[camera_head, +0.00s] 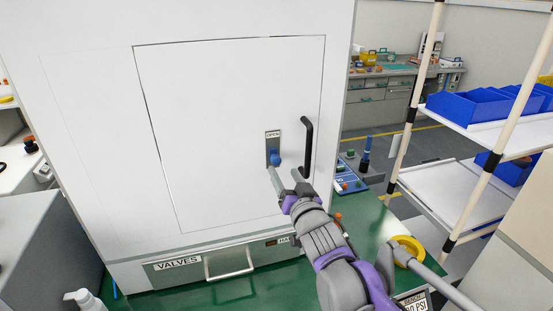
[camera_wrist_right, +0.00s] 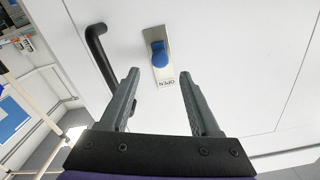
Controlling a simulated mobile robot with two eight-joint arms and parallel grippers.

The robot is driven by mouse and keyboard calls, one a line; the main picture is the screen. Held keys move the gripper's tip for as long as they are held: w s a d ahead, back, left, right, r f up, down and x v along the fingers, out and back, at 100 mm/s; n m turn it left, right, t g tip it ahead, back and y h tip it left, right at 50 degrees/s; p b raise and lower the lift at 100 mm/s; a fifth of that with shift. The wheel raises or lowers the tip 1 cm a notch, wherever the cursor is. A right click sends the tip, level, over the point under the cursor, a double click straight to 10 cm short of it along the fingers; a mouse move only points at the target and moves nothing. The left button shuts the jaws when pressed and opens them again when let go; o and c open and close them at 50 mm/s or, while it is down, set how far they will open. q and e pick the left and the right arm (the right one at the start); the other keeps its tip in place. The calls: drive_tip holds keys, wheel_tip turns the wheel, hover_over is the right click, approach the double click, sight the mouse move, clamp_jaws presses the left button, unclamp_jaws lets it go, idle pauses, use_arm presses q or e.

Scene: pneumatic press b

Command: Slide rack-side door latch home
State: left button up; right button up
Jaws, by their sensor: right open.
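The door (camera_head: 220,110) is a flat white panel on the white press housing and looks closed. The latch (camera_head: 275,158) has a blue knob on a grey plate with an OPEN label at its upper end. The knob is near the lower part of the plate. The black door handle (camera_head: 308,147) is just right of it. My right gripper (camera_head: 285,176) is open and empty, its fingertips at or just below the knob in the head view. In the right wrist view the latch knob (camera_wrist_right: 159,57) lies beyond and between the open fingers (camera_wrist_right: 160,85). Contact cannot be told. My left gripper is out of view.
Below the door is a drawer labelled VALVES (camera_head: 178,263) with a metal pull (camera_head: 229,264). A rack with blue bins (camera_head: 470,106) stands at right.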

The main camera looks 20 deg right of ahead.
sight(277, 161)
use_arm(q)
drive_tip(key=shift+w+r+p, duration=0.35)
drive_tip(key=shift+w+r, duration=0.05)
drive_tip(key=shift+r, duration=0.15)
use_arm(e)
drive_tip(key=w, duration=0.7)
drive_tip(key=shift+w+a+f, duration=0.1)
drive_tip(key=shift+w+a, duration=0.05)
drive_tip(key=shift+w, duration=0.05)
drive_tip(key=shift+c, duration=0.2)
drive_tip(key=shift+s, duration=0.1)
clamp_jaws()
